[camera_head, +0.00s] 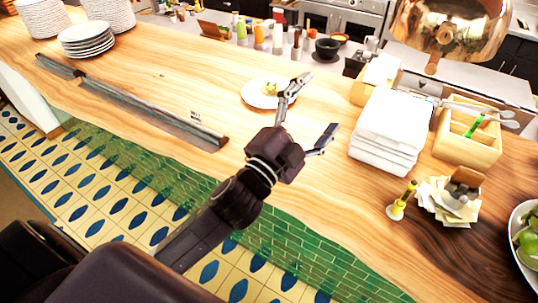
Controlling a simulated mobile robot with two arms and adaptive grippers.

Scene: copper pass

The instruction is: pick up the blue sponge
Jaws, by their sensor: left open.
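I cannot make out a blue sponge in the head view. My left gripper (316,105) is open over the wooden counter (215,85), its fingers spread apart with nothing seen between them. One finger overlaps the right edge of a white plate with food (254,100) in the picture. The other finger, with a dark bluish flat tip, points toward a stack of folded white cloths or napkins (385,130). My arm and gripper hide part of the counter. My right gripper is not in view.
A wooden divided box (468,150), a small yellow bottle (402,200), a pile of paper slips (448,205) and a bowl of green fruit (525,250) stand on the right. Stacked plates (86,38) are far left. A copper lamp (450,25) hangs upper right.

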